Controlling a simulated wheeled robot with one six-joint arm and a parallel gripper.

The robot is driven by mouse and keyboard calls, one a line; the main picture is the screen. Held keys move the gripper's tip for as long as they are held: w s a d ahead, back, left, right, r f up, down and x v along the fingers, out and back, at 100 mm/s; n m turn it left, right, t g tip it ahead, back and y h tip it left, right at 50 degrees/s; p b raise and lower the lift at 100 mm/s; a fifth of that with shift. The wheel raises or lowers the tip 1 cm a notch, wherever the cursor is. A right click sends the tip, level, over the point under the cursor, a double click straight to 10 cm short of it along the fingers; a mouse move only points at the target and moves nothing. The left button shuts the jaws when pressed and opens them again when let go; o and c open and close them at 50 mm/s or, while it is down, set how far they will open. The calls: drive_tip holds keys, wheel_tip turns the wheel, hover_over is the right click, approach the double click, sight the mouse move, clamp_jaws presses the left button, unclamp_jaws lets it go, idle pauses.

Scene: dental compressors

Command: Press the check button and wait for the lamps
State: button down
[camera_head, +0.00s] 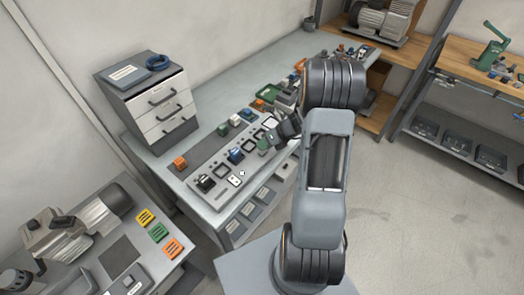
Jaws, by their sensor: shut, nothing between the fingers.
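My gripper (268,142) hangs over the right part of a long grey panel (222,184) on the workbench. Its fingers are small and dark here and look shut, with nothing seen between them. The panel carries a row of small parts: a black one (206,182) at the near left end, a blue one (236,155) in the middle, and square outlines between. I cannot tell which part is the check button, and no lit lamp can be made out. My arm and gripper hide the panel's far right end. Whether the gripper touches anything is not clear.
A grey drawer unit (148,98) stands on the bench behind the panel. Orange (180,162) and white (235,120) blocks sit along the panel's back. A compressor (75,232) with coloured cards stands on the left bench. Shelves (455,130) stand at right; the floor between is clear.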

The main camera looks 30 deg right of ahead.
idle(0.3)
wheel_tip(320, 180, up, 5)
drive_tip(key=p, duration=0.4)
drive_tip(key=shift+r+p, duration=0.1)
drive_tip(key=shift+p, duration=0.3)
idle(0.6)
